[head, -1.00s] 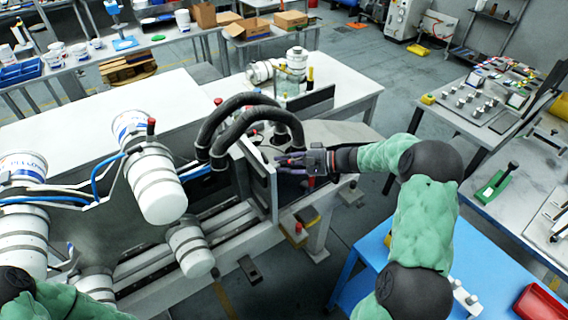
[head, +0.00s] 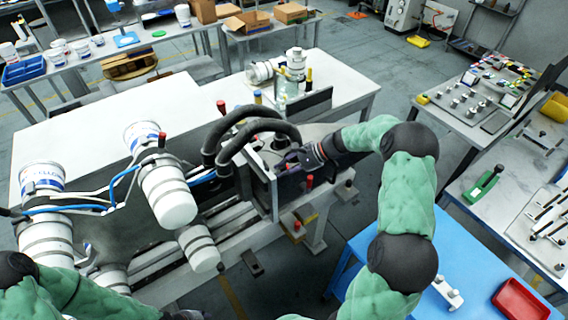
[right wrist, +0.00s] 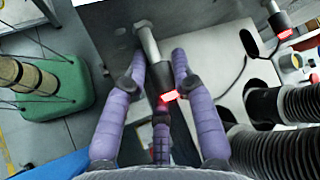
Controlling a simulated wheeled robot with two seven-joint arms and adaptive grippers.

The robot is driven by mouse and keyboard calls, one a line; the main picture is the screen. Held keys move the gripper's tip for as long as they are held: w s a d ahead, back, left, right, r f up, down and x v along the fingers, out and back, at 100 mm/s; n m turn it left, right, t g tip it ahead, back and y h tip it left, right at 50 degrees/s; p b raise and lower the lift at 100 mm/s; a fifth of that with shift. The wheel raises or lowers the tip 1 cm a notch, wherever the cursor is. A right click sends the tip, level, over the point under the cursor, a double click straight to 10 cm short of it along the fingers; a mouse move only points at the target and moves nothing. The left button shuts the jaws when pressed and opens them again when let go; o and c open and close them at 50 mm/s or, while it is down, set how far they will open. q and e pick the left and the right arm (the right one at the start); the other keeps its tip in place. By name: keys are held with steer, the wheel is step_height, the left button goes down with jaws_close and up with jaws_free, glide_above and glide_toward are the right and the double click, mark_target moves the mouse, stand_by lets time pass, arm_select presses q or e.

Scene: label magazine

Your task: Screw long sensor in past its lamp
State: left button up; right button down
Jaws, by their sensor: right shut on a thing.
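My right gripper (head: 290,161) is at the grey upright plate of the machine in the head view. In the right wrist view its purple fingers (right wrist: 160,68) are closed around the long sensor, which has a bright metal barrel (right wrist: 148,42) and a dark rear body. The barrel's far end meets the grey plate (right wrist: 110,35); how deep it sits cannot be told. A red lamp (right wrist: 168,96) glows on the sensor between the fingers. A second, shorter-looking sensor (right wrist: 278,22) with a lit red lamp is at the upper right. My left gripper is not visible.
Thick black ribbed hoses (right wrist: 285,105) run close to the right of the fingers; hoses (head: 245,130) also arch beside the plate in the head view. White label rolls (head: 168,194) stand left of the machine. A blue table (head: 400,280) with a red tray (head: 521,300) is at lower right.

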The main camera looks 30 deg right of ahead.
steer(key=shift+w+d+r+p, duration=0.25)
steer(key=shift+w+r+p, duration=0.05)
steer(key=shift+r+p, duration=0.15)
steer(key=c, duration=1.1)
jaws_free()
steer(key=shift+c, duration=0.2)
steer(key=shift+f, duration=0.2)
steer(key=shift+a+f, duration=0.1)
steer(key=v, duration=1.2)
steer(key=shift+w+r, duration=0.2)
steer(key=shift+r, duration=0.05)
